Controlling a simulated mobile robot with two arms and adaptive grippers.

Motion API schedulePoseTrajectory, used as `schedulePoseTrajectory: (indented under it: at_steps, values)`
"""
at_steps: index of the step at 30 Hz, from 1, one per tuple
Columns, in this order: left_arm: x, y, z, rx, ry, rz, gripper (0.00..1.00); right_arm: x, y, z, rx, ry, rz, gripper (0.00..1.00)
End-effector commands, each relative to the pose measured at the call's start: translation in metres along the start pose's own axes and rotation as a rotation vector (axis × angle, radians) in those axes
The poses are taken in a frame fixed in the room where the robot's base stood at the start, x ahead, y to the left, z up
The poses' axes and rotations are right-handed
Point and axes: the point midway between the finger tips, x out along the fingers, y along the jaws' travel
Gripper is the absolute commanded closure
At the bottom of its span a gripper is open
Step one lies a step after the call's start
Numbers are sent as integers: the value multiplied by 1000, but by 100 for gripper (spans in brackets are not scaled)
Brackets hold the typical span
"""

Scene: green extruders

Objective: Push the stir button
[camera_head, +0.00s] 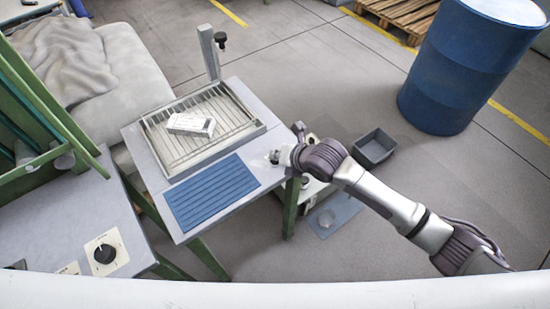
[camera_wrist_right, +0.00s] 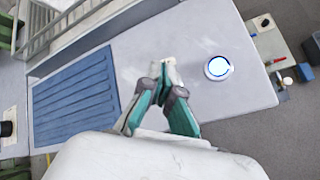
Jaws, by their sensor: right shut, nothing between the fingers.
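A round white button (camera_wrist_right: 218,68) with a glowing blue ring is set in the grey table top in the right wrist view. No lettering can be read on it. My right gripper (camera_wrist_right: 168,68) is shut and empty, with its fingertips together to the left of the button and apart from it in the picture. Its height above the table is hard to tell. In the head view my right gripper (camera_head: 276,157) is over the right edge of the table, and the button cannot be made out there. My left gripper is not in view.
The grey table (camera_head: 240,203) carries a blue ribbed mat (camera_head: 210,190) and a wire rack tray (camera_head: 240,118) with a white box (camera_head: 190,124). A black knob (camera_head: 104,254) sits on another bench. A blue barrel (camera_head: 460,75) and grey bin (camera_head: 374,148) stand on the floor.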

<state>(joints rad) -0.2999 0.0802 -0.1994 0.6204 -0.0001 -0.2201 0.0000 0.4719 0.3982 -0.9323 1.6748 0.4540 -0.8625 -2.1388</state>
Motion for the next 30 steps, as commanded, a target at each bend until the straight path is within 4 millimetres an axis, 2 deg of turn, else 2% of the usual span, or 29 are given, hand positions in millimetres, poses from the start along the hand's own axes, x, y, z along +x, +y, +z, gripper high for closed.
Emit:
schedulePoseTrajectory:
  at_steps: [12, 21, 30]
  values:
    - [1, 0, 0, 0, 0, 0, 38, 3, -3, -3, 0, 1, -2, 100]
    - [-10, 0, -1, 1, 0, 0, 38, -3, 2, 1, -1, 2, -2, 100]
    - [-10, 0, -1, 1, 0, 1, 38, -3, 2, 1, 0, 0, -1, 100]
